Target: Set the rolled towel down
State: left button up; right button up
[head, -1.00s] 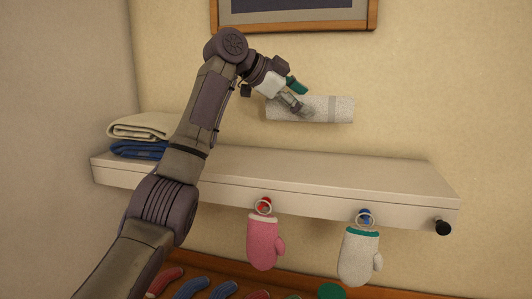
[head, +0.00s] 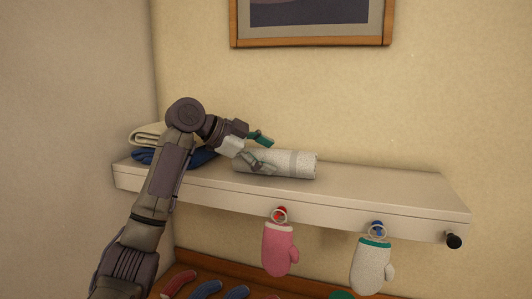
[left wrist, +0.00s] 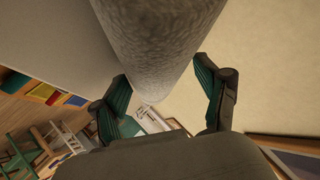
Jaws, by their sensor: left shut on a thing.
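The rolled towel (head: 290,164) is a light grey, speckled roll with a paler band. It lies level along the shelf (head: 365,188), at or just above its top. I cannot tell if it touches. My left gripper (head: 262,152) is shut on the left part of the roll, reaching in from the left. In the left wrist view the roll (left wrist: 150,40) sits between the green-padded fingers (left wrist: 163,88). My right gripper is not in view.
Folded cream and blue towels (head: 150,136) are stacked at the shelf's left end, behind my arm. A pink mitt (head: 279,249) and a white mitt (head: 371,268) hang from the shelf front. The shelf's right part is clear. A framed picture (head: 312,22) hangs above.

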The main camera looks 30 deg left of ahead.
pick_arm(q)
jog(key=shift+f, duration=0.15)
jog(key=o, duration=1.3)
jog(key=shift+o, duration=0.2)
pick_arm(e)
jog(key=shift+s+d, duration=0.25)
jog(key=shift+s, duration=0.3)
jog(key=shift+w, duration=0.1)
pick_arm(q)
jog(key=shift+s+a, duration=0.15)
jog(key=shift+s, duration=0.1)
jog(key=b+v, duration=0.3)
jog(key=v, duration=0.8)
jog(key=shift+r, duration=0.3)
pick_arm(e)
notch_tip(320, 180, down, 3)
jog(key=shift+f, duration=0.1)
pick_arm(q)
jog(key=shift+s, duration=0.1)
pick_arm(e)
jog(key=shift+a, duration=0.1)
